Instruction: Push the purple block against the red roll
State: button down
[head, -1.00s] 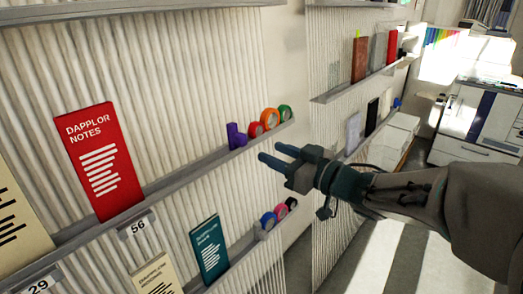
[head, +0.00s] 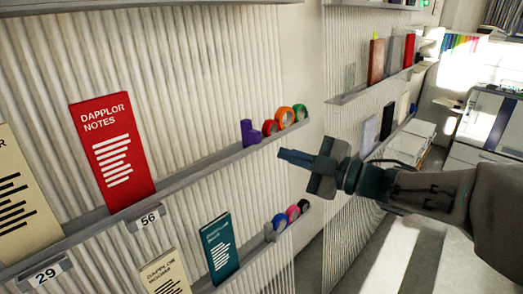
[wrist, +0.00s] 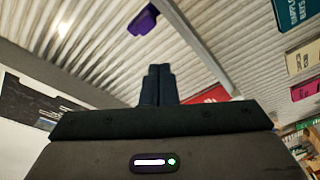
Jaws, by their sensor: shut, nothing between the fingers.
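The purple block (head: 250,132) stands on the upper ledge, at the left end of a row of tape rolls. The red roll (head: 269,127) is just to its right; from this angle I cannot tell whether they touch. My gripper (head: 281,154) is shut and empty, in front of the ledge, to the right of and a little below the block in the head view. In the wrist view the block (wrist: 143,19) shows at the top, beyond and left of my shut fingertips (wrist: 158,70). The red roll does not show clearly there.
An orange roll (head: 285,116) and a green roll (head: 300,113) sit right of the red one. A red booklet (head: 112,155) stands further left on the upper ledge (head: 195,170). The lower ledge holds a teal booklet (head: 220,248) and several rolls.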

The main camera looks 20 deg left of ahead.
aim_at(258, 144)
jog(key=w+a+n+p, duration=0.1)
jog(key=a+n, duration=0.2)
jog(key=w+a+n+g+p, duration=0.1)
jog(key=a+n, duration=0.1)
jog(key=n, duration=0.1)
jog(key=w+a+n+g+p, duration=0.1)
jog(key=a+n, duration=0.2)
jog(key=shift+a+f, duration=0.15)
jog(key=shift+a, duration=0.15)
jog(key=shift+w+d+f+g, duration=0.1)
jog(key=shift+w+d+g, duration=0.05)
jog(key=shift+w+g, duration=0.2)
jog(key=w, duration=0.1)
jog(key=w+d, duration=0.2)
jog(key=w, duration=0.1)
jog(key=shift+w+d+b, duration=0.1)
jog(key=shift+b, duration=0.3)
